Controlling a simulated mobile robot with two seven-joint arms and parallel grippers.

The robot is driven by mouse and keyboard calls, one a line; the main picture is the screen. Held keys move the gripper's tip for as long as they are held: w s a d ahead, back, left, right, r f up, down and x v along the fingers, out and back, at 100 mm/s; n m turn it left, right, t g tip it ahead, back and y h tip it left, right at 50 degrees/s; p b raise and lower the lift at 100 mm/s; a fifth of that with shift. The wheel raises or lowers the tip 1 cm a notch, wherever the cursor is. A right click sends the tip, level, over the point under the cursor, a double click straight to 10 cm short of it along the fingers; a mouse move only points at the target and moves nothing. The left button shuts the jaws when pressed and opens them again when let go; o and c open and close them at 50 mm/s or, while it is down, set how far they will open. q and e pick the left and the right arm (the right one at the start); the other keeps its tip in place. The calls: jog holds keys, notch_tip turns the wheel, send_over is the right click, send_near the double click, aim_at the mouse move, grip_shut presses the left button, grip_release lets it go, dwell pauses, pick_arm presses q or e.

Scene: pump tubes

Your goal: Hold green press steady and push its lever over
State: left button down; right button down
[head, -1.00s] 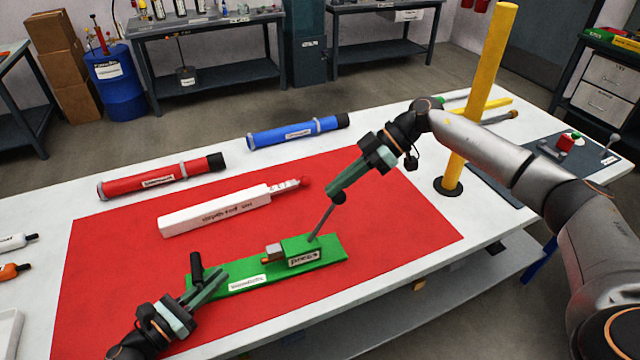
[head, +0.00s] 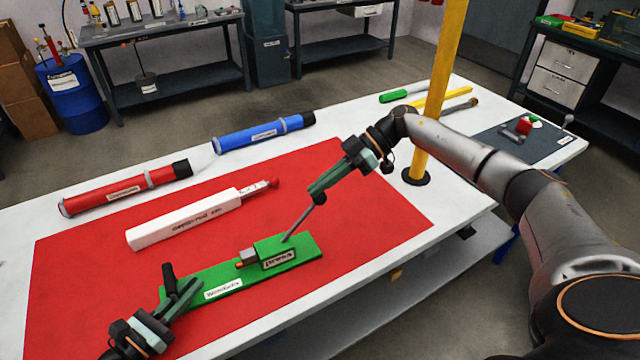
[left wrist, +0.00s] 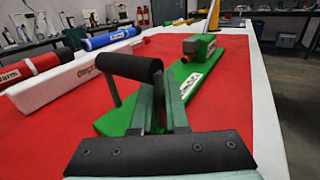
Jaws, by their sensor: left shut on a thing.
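The green press (head: 215,278) lies on the red mat (head: 90,270), a long flat base with a labelled green block (head: 278,255) near its right end. Its thin grey lever (head: 298,224) rises from the block and leans to the right. My left gripper (head: 178,297) is shut on the black handle (head: 169,278) at the press's left end; the handle shows also in the left wrist view (left wrist: 130,67). My right gripper (head: 320,188) has its fingers together at the lever's dark knob (head: 319,198); whether they touch it is hard to tell.
A white labelled box (head: 180,222) lies behind the press. A red tube (head: 120,190) and a blue tube (head: 262,133) lie further back. A yellow post (head: 437,90) stands to the right of the mat. The mat in front of the press is clear.

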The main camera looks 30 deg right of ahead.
pick_arm(q)
jog(key=shift+w+a, duration=0.1)
pick_arm(e)
jog(key=shift+d+f, duration=0.15)
jog(key=shift+f, duration=0.05)
notch_tip(320, 180, up, 3)
jog(key=a, duration=0.3)
jog(key=w+v, duration=0.1)
jog(key=v, duration=0.8)
jog(key=shift+d, duration=0.55)
jog(key=shift+s, duration=0.1)
pick_arm(q)
jog(key=c, duration=0.8)
grip_release()
jog(key=shift+c, duration=0.2)
